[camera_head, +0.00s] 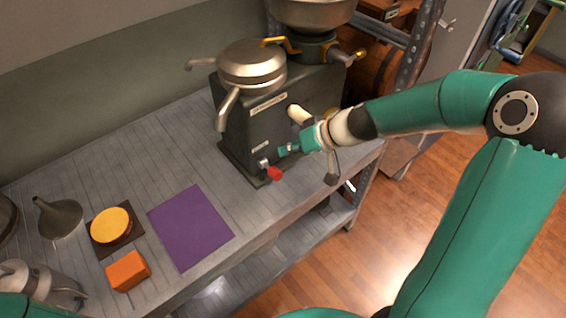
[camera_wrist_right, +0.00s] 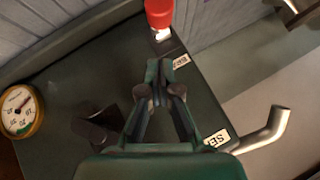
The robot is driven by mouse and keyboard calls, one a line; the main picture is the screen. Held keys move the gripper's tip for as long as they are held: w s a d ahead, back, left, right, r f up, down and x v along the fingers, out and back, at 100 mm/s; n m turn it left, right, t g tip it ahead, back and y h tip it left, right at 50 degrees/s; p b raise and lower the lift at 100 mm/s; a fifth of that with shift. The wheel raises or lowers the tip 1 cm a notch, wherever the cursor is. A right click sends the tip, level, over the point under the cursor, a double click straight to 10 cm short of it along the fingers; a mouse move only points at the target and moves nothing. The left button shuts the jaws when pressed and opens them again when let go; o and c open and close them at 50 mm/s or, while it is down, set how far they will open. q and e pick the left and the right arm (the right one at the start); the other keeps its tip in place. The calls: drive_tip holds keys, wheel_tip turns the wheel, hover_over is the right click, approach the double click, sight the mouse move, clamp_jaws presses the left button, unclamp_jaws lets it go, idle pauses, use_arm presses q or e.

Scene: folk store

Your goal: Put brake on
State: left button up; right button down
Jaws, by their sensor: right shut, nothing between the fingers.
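The dark grey machine (camera_head: 262,120) stands on the table, with a metal lidded vessel on top. A short lever with a red knob (camera_head: 274,173) juts from the low front of the machine. In the right wrist view the red knob (camera_wrist_right: 158,12) is at the top edge, just beyond my fingertips, beside a white label starting "BR" (camera_wrist_right: 180,62). My right gripper (camera_head: 284,151) is shut and empty, close to the machine's front face and apart from the red knob. It also shows shut in the right wrist view (camera_wrist_right: 160,70).
A purple mat (camera_head: 190,228), a yellow disc (camera_head: 110,225), an orange block (camera_head: 128,271) and a grey funnel (camera_head: 60,217) are on the table (camera_head: 160,150) at left. A round gauge (camera_wrist_right: 20,110) and a metal handle (camera_wrist_right: 268,132) show in the wrist view.

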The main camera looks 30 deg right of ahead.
sight(270, 169)
use_arm(q)
drive_tip(key=shift+f+b, duration=0.6)
drive_tip(key=shift+f, duration=0.1)
use_arm(e)
drive_tip(key=shift+s+a+f, duration=0.2)
drive_tip(key=shift+a+f, duration=0.25)
drive_tip(key=shift+f, duration=0.4)
drive_tip(key=shift+s+a+f, duration=0.15)
drive_tip(key=shift+a+f, duration=0.3)
drive_tip(key=shift+f, duration=0.4)
